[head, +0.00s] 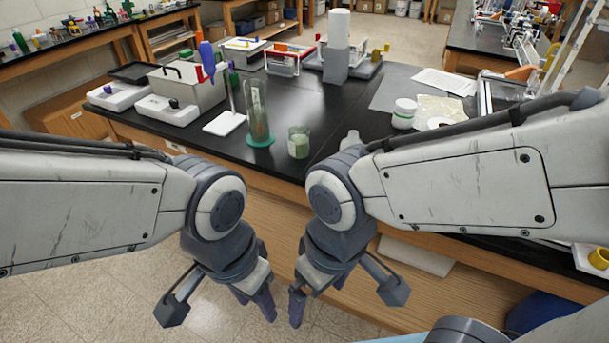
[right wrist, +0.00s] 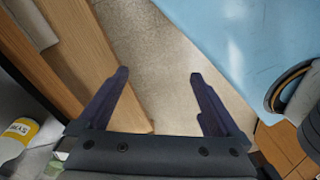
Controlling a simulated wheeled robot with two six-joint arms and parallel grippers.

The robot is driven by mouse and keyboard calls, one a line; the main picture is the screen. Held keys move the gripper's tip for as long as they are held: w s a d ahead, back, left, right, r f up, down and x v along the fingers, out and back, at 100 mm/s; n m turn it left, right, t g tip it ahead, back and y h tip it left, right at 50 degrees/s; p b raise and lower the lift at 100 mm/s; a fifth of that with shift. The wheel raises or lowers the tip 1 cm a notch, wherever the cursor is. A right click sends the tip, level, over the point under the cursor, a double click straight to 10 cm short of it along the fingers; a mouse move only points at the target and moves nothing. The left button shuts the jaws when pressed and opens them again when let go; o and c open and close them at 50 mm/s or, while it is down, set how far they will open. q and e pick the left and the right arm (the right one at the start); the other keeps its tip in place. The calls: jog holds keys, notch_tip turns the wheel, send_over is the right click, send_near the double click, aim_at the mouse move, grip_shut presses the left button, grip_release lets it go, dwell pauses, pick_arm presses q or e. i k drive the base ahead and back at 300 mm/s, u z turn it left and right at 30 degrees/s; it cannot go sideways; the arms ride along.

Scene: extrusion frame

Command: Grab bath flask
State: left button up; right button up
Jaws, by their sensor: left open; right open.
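No vessel in view is clearly labelled as the bath flask. On the black bench, a small greenish glass vessel (head: 299,144) stands near the front edge. A tall clear cylinder (head: 256,112) on a teal base stands to its left. A pale whitish vessel (head: 351,140) to its right is partly hidden by my right arm. My left gripper (head: 254,301) is open and empty, low in front of the bench. My right gripper (head: 318,294) is open and empty beside it. The right wrist view shows its two fingers (right wrist: 159,76) apart with bare floor between them.
The bench (head: 300,95) also holds a grey box (head: 188,88), a white plate (head: 224,123), a stirrer-like white column (head: 337,45), a white-lidded jar (head: 404,113) and papers (head: 445,82). The bench's wooden front (head: 440,290) is close beyond both grippers.

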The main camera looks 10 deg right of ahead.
aim_at(298, 135)
jog(key=u, duration=0.7)
jog(key=i, duration=0.95)
jog(key=z, duration=0.1)
